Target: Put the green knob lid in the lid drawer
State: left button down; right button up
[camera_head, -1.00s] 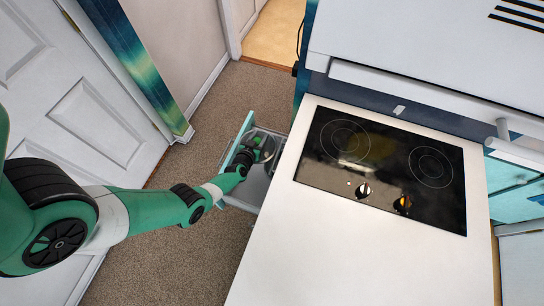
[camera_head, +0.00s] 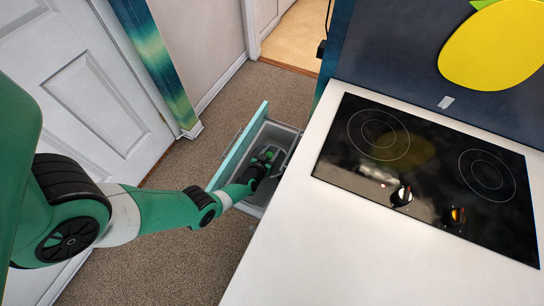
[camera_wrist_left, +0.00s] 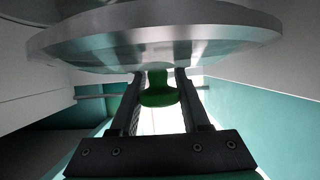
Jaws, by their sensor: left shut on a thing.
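The green knob lid (camera_wrist_left: 150,45) fills the top of the left wrist view, with a shiny metal rim and a green knob (camera_wrist_left: 158,97). My left gripper (camera_wrist_left: 158,82) is shut on the knob, one dark finger on each side. In the head view, my left gripper (camera_head: 267,156) is down inside the open lid drawer, and I cannot make out the lid there. The lid drawer (camera_head: 238,144) has a teal front and grey walls. I cannot tell whether the lid touches its floor. My right gripper is not in view.
The white counter (camera_head: 290,240) with a black cooktop (camera_head: 430,165) stands to the right of the drawer. A white door (camera_head: 85,85) is at the left. Carpeted floor (camera_head: 190,245) lies around the drawer.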

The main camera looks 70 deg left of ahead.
pick_arm(q)
jog(key=shift+f, duration=0.65)
jog(key=shift+r, duration=0.2)
jog(key=shift+f+b, duration=0.55)
jog(key=shift+f, duration=0.1)
jog(key=shift+c, duration=1.9)
grip_release()
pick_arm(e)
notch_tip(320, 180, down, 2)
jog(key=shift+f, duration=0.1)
pick_arm(q)
jog(key=shift+r, duration=0.1)
